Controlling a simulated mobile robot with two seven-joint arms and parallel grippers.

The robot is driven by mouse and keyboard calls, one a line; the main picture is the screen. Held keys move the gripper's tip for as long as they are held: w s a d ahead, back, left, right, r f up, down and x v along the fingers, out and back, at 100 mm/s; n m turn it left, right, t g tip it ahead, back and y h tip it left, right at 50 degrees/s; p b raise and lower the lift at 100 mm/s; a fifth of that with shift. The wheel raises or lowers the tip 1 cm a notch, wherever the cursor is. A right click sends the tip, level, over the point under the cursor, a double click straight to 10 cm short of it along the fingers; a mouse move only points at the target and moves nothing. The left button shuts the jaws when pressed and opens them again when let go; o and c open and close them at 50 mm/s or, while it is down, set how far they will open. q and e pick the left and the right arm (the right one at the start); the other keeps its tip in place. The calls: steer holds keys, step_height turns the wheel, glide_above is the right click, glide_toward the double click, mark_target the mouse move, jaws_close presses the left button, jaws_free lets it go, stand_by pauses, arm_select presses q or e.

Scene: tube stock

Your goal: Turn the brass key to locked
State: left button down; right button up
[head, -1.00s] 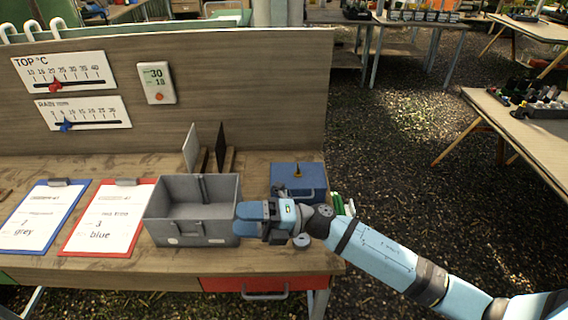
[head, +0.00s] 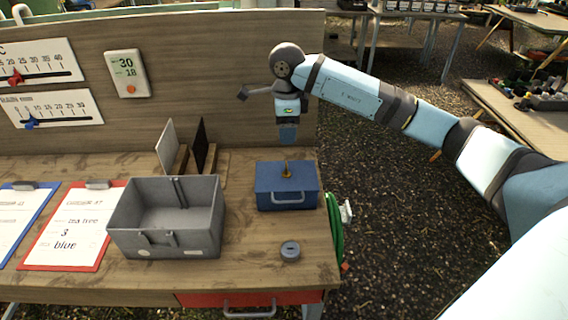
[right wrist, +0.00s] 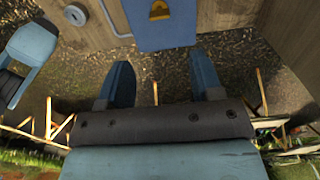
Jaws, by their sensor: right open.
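The brass key (head: 286,169) stands up from the top of the blue box (head: 287,198), which has a grey handle on its front. I cannot read its exact turn. My right gripper (head: 288,140) points down, above the key and apart from it. In the right wrist view its two fingers (right wrist: 161,82) are spread with nothing between them. The blue box (right wrist: 172,36) shows beyond the fingertips, with a yellow fitting (right wrist: 159,10) at the top edge of the picture. My left gripper does not show in the head view.
An open grey bin (head: 165,240) stands left of the box, and a small grey round piece (head: 290,251) lies in front. A green coil (head: 335,228) hangs at the table's right end. A white and a dark panel (head: 200,143) stand behind the bin. Clipboards lie at left.

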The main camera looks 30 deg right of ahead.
mark_target(286, 164)
step_height(286, 164, down, 12)
steer(key=shift+f+p, duration=0.1)
steer(key=shift+p, duration=0.4)
steer(key=c, duration=0.9)
